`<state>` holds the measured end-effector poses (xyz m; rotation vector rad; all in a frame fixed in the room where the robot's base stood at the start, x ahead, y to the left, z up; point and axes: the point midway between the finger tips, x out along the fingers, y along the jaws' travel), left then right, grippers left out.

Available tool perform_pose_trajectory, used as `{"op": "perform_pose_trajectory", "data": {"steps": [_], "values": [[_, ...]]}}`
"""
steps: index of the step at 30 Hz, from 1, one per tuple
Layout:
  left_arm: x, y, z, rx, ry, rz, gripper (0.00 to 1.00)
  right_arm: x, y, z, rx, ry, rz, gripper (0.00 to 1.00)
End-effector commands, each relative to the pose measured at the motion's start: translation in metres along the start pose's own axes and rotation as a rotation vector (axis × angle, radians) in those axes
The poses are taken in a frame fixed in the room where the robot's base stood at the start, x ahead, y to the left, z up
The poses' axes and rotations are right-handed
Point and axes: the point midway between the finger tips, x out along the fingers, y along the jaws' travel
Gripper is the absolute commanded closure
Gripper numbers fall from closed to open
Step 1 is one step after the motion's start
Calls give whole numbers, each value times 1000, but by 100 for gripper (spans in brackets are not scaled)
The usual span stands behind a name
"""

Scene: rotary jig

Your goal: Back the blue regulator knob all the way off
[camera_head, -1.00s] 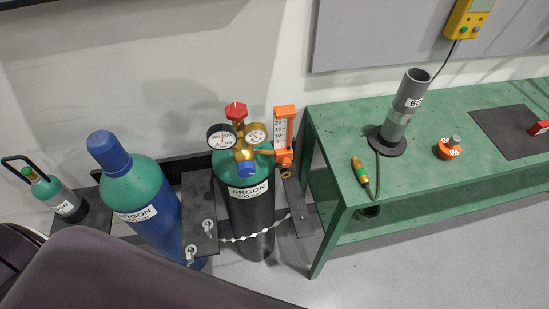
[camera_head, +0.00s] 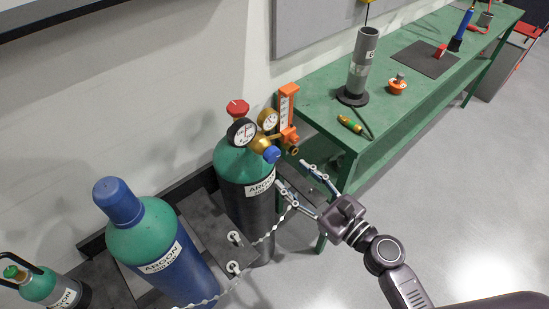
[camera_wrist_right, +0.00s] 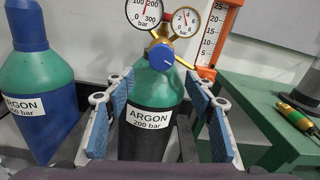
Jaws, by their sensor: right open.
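The blue regulator knob (camera_head: 272,154) sits on the front of the brass regulator (camera_head: 259,143), on the green-topped black argon cylinder (camera_head: 233,163). In the right wrist view the knob (camera_wrist_right: 161,57) is above the middle, beyond the fingertips. My right gripper (camera_head: 296,174) is open and empty, a little below and to the right of the knob, apart from it. Its two blue-padded fingers also show in the right wrist view (camera_wrist_right: 160,110), one on each side of the cylinder's label. My left gripper is not in view.
Two gauges (camera_head: 242,131) and a red valve handle (camera_head: 237,108) crowd the knob. An orange flowmeter (camera_head: 286,112) stands right beside it. A blue argon cylinder (camera_head: 178,262), a chain (camera_head: 270,232) and a green bench (camera_head: 330,112) are near. Floor at right is clear.

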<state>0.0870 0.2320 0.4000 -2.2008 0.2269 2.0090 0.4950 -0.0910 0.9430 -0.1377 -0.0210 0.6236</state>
Motion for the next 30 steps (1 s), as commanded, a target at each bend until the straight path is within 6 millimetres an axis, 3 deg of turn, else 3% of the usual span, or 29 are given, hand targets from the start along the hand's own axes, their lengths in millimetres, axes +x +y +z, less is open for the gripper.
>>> {"op": "perform_pose_trajectory", "data": {"steps": [5, 16, 28, 30], "values": [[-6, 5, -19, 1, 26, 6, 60, 13, 0, 15, 40, -28, 3, 50], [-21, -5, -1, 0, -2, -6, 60, 68, 0, 14, 35, -24, 2, 50], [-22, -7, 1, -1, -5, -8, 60, 78, 0, 12, 34, -23, 3, 50], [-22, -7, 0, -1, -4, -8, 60, 78, 0, 12, 34, -23, 3, 56]]}}
